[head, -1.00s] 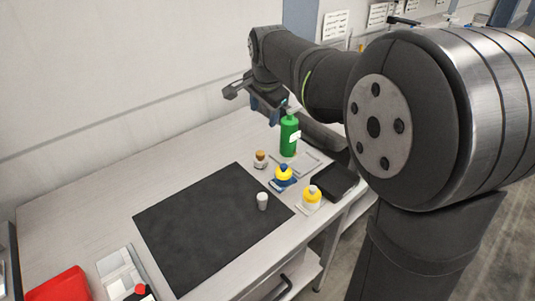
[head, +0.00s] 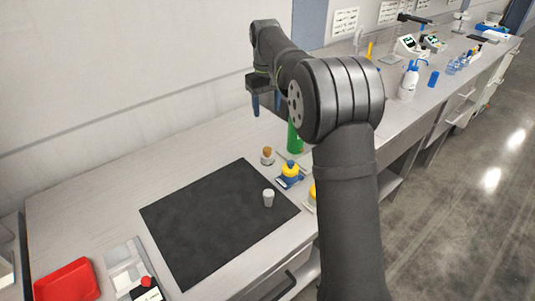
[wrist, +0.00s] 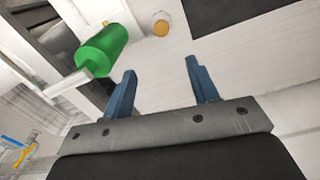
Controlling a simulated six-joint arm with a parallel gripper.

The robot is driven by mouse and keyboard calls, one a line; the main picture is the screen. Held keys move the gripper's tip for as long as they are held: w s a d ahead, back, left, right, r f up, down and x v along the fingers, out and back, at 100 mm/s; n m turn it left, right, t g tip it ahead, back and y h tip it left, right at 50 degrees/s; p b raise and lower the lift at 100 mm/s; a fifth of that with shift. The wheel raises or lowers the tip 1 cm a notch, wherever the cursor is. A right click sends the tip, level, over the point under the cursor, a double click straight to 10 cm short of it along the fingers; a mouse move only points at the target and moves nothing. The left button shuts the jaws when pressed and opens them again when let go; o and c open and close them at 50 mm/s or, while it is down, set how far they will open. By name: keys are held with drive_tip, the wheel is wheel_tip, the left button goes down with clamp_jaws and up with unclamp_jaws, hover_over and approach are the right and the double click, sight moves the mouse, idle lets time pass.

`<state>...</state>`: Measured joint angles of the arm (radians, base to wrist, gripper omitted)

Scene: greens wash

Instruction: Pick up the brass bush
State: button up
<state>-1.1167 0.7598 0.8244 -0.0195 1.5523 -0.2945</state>
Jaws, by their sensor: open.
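No part is clearly recognisable as a brass bush. A small jar-like piece with an orange-brown top (head: 267,156) stands just beyond the black mat (head: 205,225); I cannot tell whether it is the bush. Its round top also shows near the upper edge of the wrist view (wrist: 160,24). My gripper (head: 266,104) is open and empty, above the back of the bench with its blue fingers pointing down. In the wrist view the gap between the fingers (wrist: 160,68) is clear, with bare bench behind it.
A green bottle (head: 294,138) stands close to the jar-like piece, partly hidden by my arm. A yellow and blue bottle (head: 290,170) is next to them. A small white cup (head: 268,198) stands on the mat. A red tray (head: 67,281) lies front left; the back-left bench is free.

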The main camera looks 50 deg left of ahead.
hover_over(267, 149)
drive_tip(key=f, duration=1)
drive_tip(key=shift+w+a, duration=0.15)
drive_tip(key=shift+w, duration=0.05)
drive_tip(key=shift+s+f, duration=0.15)
drive_tip(key=shift+f, duration=2.65)
drive_tip(key=c, duration=1.2)
drive_tip(key=shift+o, duration=0.2)
drive_tip(key=shift+r, duration=0.1)
